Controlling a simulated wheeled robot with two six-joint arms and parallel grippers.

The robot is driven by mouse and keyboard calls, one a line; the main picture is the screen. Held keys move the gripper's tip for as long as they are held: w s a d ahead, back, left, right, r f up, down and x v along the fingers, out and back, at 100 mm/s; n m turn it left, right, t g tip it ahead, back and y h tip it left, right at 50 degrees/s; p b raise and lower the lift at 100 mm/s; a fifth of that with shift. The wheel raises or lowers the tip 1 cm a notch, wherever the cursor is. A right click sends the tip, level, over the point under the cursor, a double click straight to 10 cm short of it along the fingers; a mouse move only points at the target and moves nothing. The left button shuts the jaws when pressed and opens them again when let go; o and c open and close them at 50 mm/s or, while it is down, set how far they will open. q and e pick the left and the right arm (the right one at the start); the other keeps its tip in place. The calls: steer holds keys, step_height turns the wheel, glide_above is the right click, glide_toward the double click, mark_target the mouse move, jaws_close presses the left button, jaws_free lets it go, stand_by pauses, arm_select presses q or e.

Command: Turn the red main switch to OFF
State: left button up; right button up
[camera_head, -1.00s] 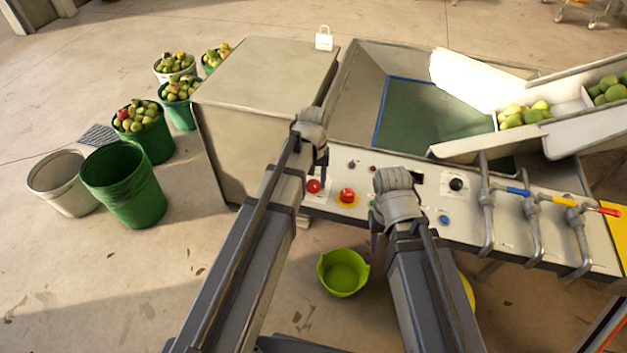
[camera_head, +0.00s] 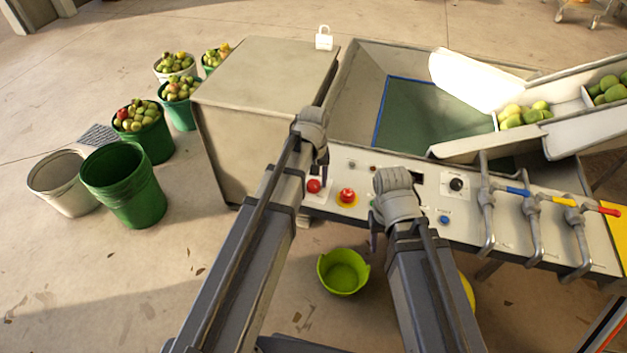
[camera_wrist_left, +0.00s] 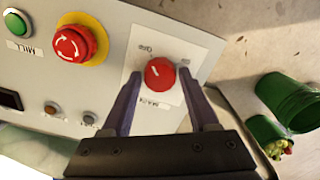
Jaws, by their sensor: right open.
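The red main switch (camera_head: 313,186) is a round knob on a white plate at the left end of the control panel. In the left wrist view the knob (camera_wrist_left: 160,73) sits on its plate marked MAIN, with small lettering at the other corners. My left gripper (camera_head: 321,172) is at the switch. In the wrist view my left gripper (camera_wrist_left: 159,76) is open, one finger on each side of the knob, with narrow gaps visible. The knob's pointer direction is too small to tell. My right gripper (camera_head: 374,238) is open and empty in front of the panel; its fingers are partly hidden.
A red mushroom button on yellow (camera_head: 347,196) is right of the switch; a green MILL button (camera_wrist_left: 17,22) lies beyond it. Pipes with coloured valve handles (camera_head: 530,193) stand at the right. A lime tub (camera_head: 343,272) and fruit buckets (camera_head: 145,148) are on the floor.

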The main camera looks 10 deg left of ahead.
mark_target(314, 185)
arm_select(q)
steer(key=shift+o, duration=1.4)
steer(key=shift+r, duration=0.15)
step_height(314, 185, up, 8)
steer(key=p, duration=0.8)
steer(key=shift+f, duration=0.2)
steer(key=shift+s+d, duration=0.15)
steer(key=shift+s, duration=0.05)
steer(key=s+d+m+y, duration=0.1)
steer(key=s+d+m, duration=0.7)
steer(key=s, duration=0.6)
steer(key=shift+s+d, duration=0.4)
steer(key=shift+d, duration=0.3)
